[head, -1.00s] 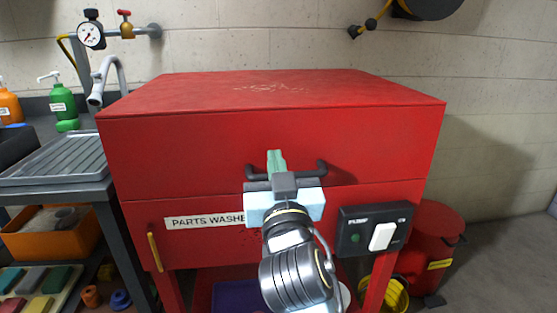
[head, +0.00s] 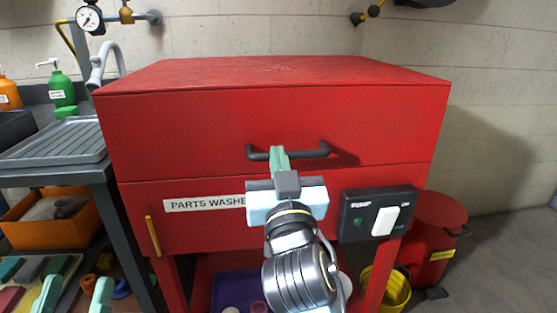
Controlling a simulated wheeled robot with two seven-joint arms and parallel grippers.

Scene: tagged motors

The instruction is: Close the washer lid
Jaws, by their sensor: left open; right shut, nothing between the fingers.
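The red parts washer has a boxy lid (head: 180,130) with a dark handle (head: 317,151) on its front. The lid sits down on the washer body (head: 300,258), with only a thin seam between them. My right gripper (head: 279,158) is shut and empty, pointing at the lid front. Its green fingertips overlap the middle of the handle in the picture; I cannot tell whether they touch it. My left gripper (head: 73,295) is open and empty at the lower left, with only its two green fingers showing.
A black switch panel (head: 350,222) with a white rocker is on the washer's front right. A sink drainer (head: 55,143) and an orange bin (head: 25,232) stand left. A red can (head: 440,225) and a yellow bucket (head: 397,291) stand right.

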